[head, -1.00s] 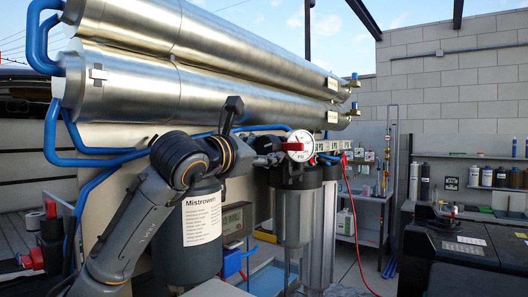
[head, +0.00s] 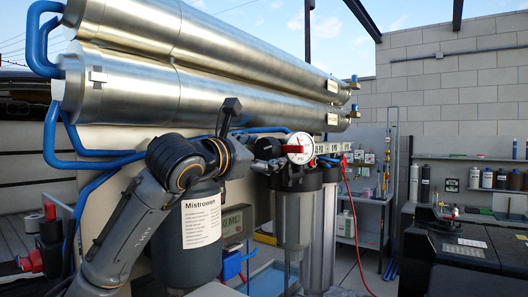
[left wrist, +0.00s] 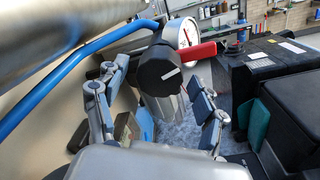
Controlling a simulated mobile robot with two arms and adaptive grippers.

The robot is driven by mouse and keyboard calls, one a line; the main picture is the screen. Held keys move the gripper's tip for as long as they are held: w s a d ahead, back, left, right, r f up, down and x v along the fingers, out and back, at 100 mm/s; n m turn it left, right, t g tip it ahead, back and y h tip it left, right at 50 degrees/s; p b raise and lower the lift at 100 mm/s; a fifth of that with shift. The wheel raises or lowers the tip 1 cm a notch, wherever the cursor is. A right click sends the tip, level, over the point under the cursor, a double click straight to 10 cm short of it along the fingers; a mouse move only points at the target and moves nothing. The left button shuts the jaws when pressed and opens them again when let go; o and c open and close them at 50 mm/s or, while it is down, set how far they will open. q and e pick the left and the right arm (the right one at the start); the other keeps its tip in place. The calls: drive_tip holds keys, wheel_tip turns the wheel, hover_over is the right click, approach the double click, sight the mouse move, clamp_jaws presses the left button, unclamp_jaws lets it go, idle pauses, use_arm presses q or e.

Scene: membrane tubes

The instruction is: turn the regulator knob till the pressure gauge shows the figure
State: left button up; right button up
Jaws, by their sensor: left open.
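The regulator knob (left wrist: 158,70) is dark and round with a white mark on its face, in the middle of the left wrist view. The white round pressure gauge (head: 300,147) faces me in the head view; it also shows behind the knob in the left wrist view (left wrist: 180,31). Its reading is too small to tell. A red handle (left wrist: 195,53) sticks out to the right beside the knob. My left gripper (head: 268,149) is open, its fingers spread on either side of the knob, with no clear contact. The knob is mostly hidden in the head view. My right gripper is not in view.
Steel membrane tubes (head: 190,85) run above my left arm, with blue hoses (head: 95,160) at their left. A labelled dark canister (head: 190,258) stands below the arm. Filter housings (head: 296,220) hang under the gauge. A dark machine (head: 460,250) stands at the right.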

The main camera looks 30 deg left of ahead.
use_arm(q)
drive_tip(key=s+a, duration=0.1)
drive_tip(key=s, duration=1)
drive_tip(key=shift+s+f, duration=0.15)
drive_tip(key=shift+s, duration=0.05)
